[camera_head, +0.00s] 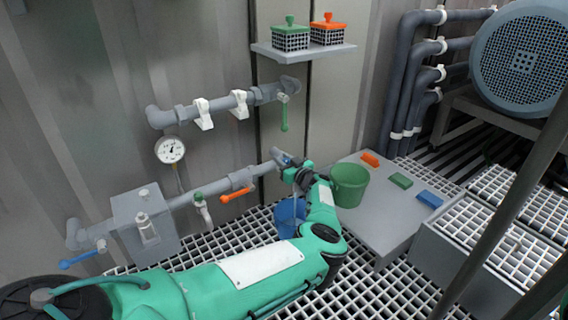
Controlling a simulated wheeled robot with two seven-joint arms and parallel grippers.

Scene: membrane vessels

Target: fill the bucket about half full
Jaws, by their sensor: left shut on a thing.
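A blue bucket (288,218) stands on the grating floor, partly hidden behind my left arm. A thin pale streak, apparently water, runs down in front of it below the pipe's end. Its inside and water level cannot be made out. A green bucket (350,184) stands on the grey low table. My left gripper (289,166) is at the right end of the lower pipe (225,186), above the blue bucket. My right gripper is not in view.
The grey table (385,228) bears orange, green and blue blocks. Other handles are orange (236,194), green (284,117) and blue (78,261). A gauge (170,149) hangs below the upper pipe. A shelf (300,52) holds two lidded baskets. A dark pole crosses at right.

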